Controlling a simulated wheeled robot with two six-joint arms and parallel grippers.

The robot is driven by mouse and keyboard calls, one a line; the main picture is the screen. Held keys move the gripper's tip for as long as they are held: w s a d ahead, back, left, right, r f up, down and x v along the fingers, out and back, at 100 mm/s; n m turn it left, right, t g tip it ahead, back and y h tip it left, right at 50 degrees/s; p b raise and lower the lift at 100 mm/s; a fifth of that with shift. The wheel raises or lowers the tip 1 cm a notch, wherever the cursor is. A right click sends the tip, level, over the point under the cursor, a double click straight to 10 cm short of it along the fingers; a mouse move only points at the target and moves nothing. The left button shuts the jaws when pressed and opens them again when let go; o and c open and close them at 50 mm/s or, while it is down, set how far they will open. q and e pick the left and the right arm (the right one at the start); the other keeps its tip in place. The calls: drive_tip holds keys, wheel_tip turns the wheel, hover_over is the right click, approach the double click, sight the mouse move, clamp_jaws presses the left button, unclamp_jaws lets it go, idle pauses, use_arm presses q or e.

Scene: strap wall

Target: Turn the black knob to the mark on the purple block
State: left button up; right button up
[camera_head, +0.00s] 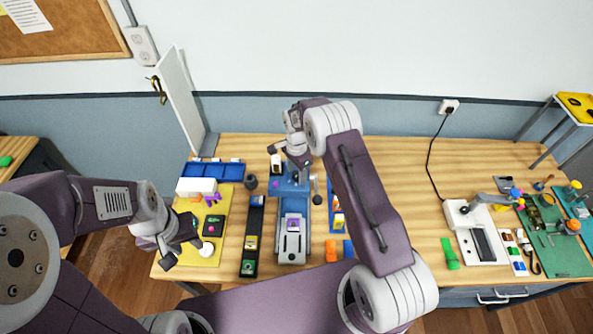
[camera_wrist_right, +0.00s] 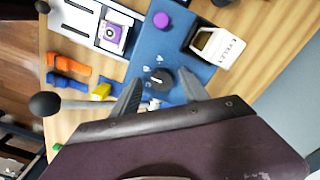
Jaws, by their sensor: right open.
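The black knob (camera_wrist_right: 160,80) stands on a blue panel (camera_wrist_right: 150,50) in the right wrist view, with small white marks around it. The purple block (camera_wrist_right: 114,36) sits on a grey slide, with a pale face whose mark is too small to read. It also shows in the head view (camera_head: 293,223). My right gripper (camera_wrist_right: 163,86) is open, its two fingers on either side of the knob; I cannot tell if they touch it. In the head view my right gripper (camera_head: 287,163) is over the blue panel. My left gripper (camera_head: 181,248) is by the yellow board; its jaw state is unclear.
A purple button (camera_wrist_right: 161,20) and a white labelled box (camera_wrist_right: 217,46) are near the knob. A lever with a black ball (camera_wrist_right: 44,104) stands beside the panel. Orange pieces (camera_wrist_right: 70,64) lie nearby. The yellow board (camera_head: 213,258) is at the left. Bare table lies right of my right arm.

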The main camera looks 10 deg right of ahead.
drive_tip(key=shift+w, duration=0.15)
clamp_jaws()
drive_tip(key=shift+f, duration=0.1)
drive_tip(key=shift+f+n+b, duration=0.1)
drive_tip(key=shift+n+b, duration=0.8)
drive_tip(key=shift+n, duration=0.3)
drive_tip(key=n+b, duration=0.1)
drive_tip(key=n, duration=0.1)
drive_tip(key=shift+n, duration=0.4)
drive_tip(key=n+b, duration=0.1)
drive_tip(key=n, duration=0.2)
drive_tip(key=shift+n, duration=0.3)
drive_tip(key=shift+n+b, duration=0.5)
drive_tip(key=shift+n, duration=1)
